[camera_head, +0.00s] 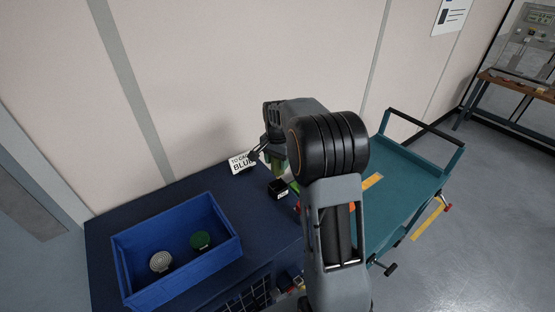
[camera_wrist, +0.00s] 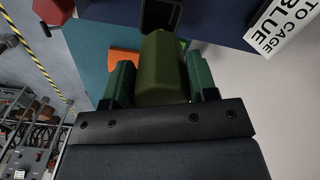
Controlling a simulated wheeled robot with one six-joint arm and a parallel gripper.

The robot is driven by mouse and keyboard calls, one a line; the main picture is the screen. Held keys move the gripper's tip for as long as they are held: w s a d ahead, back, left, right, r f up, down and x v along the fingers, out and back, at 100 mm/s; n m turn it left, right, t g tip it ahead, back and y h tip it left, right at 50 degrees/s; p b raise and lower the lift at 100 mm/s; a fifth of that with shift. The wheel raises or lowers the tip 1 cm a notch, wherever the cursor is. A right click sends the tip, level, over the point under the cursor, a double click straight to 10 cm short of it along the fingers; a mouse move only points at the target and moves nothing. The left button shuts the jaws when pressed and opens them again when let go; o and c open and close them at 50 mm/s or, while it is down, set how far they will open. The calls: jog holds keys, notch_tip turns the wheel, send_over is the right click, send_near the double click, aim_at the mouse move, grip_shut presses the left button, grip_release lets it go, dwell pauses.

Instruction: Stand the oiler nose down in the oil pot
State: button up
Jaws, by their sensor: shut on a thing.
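My gripper (camera_wrist: 160,78) is shut on an olive-green block-like body, which I take to be the oiler (camera_wrist: 162,68). It lies between the two green fingers, and its far end points toward a dark open box, which I take to be the oil pot (camera_wrist: 160,14). In the head view the black pot (camera_head: 278,190) stands on the dark blue bench top, just below the held oiler (camera_head: 277,164). My arm hides much of the gripper there. The oiler's nose is not clear in either view, and I cannot tell whether it touches the pot.
A blue crate (camera_head: 132,284) with a grey disc (camera_head: 160,262) and a green disc (camera_head: 201,240) stands on the bench (camera_head: 100,232). A "BLUE" sign (camera_head: 241,163) stands near the wall. A teal cart (camera_head: 412,172) is at right. An orange thing (camera_wrist: 123,60) lies near the gripper.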

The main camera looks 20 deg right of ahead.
aim_at(277, 177)
jog(key=shift+f+b, duration=2.15)
jog(key=shift+f, duration=1.25)
jog(key=shift+f+b, duration=0.4)
jog(key=shift+f, duration=0.2)
jog(key=o, duration=1.1)
jog(key=shift+c, duration=0.2)
notch_tip(277, 177, up, 14)
jog(key=shift+a+f+b, duration=0.1)
jog(key=shift+b, duration=0.5)
